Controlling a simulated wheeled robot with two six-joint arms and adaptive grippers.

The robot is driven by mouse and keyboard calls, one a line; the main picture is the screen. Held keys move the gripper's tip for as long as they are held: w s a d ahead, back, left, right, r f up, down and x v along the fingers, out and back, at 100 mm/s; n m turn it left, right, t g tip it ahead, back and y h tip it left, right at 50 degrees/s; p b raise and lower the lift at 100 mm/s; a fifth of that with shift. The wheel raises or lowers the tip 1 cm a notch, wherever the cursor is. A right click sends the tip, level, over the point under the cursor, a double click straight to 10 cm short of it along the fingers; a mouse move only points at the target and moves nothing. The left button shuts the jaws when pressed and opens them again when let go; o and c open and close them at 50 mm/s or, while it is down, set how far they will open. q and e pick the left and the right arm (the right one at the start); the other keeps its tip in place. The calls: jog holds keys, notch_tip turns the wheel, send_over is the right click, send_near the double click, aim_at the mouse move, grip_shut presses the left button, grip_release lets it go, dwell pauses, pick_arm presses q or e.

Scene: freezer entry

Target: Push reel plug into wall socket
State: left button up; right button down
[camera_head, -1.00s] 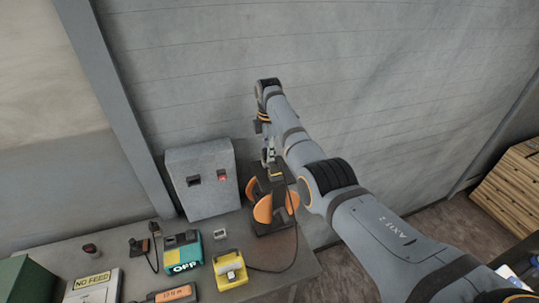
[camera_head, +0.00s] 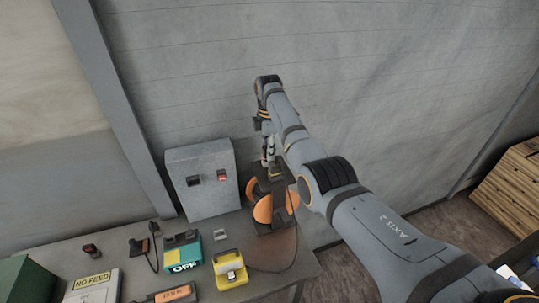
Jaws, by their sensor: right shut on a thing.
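The cable reel (camera_head: 263,210), with orange discs on a dark stand, is at the right end of the bench. My right gripper (camera_head: 275,170) points down just above the reel and is shut on the reel plug, a small dark piece mostly hidden by the fingers. A dark cable runs down beside the reel. The grey wall box (camera_head: 205,200) stands left of the reel, with a dark socket (camera_head: 194,181) and a red switch (camera_head: 222,176) on its face. The gripper is right of this box and apart from it. My left gripper is not in view.
On the bench (camera_head: 205,222) are a yellow device (camera_head: 230,270), a teal box marked OFF (camera_head: 183,252), a NO FEED sign (camera_head: 92,284) and several small parts. A green box (camera_head: 25,282) is at the left. Wooden crates (camera_head: 510,190) stand far right.

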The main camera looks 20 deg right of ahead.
jog(key=shift+r, duration=0.6)
dwell(0.8)
jog(key=shift+r, duration=2.75)
jog(key=shift+r, duration=0.15)
jog(key=shift+r, duration=1.85)
jog(key=shift+s, duration=0.1)
